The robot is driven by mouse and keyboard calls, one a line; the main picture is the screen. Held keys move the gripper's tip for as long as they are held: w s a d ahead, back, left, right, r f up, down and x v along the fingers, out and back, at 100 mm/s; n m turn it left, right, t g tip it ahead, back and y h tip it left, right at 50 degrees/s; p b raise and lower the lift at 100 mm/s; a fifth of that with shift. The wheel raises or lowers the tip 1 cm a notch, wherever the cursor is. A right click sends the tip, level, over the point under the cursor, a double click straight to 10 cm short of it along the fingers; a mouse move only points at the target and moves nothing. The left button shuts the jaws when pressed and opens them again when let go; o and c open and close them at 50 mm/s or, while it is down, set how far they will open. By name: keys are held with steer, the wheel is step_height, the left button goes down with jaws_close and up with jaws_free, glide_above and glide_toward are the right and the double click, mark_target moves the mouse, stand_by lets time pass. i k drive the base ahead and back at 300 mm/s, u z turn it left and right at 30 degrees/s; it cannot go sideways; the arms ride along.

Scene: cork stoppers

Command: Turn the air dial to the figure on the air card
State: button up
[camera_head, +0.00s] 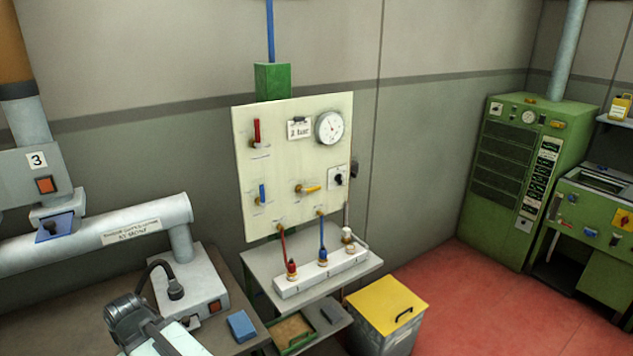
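A pale upright panel (295,195) on the wall carries the air fittings. A small white card (299,130) is clipped near its top; its writing looks like "2" and a short word, too small to read surely. A round white gauge (329,128) with a dark needle is right of the card. Below it, a black rotary dial (338,179) sits on a white square plate; its setting is too small to read. A grey jointed part (130,318) at the lower left seems to be my arm, well left of the panel and apart from it. Its fingers cannot be made out.
A yellow-lidded bin (388,305) stands at right. Red floor (470,310) is clear before the green cabinet (515,180).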

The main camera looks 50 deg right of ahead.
mark_target(338, 178)
steer(key=k, duration=1.1)
steer(key=z, duration=0.55)
steer(key=i, duration=1.05)
steer(key=u, duration=0.05)
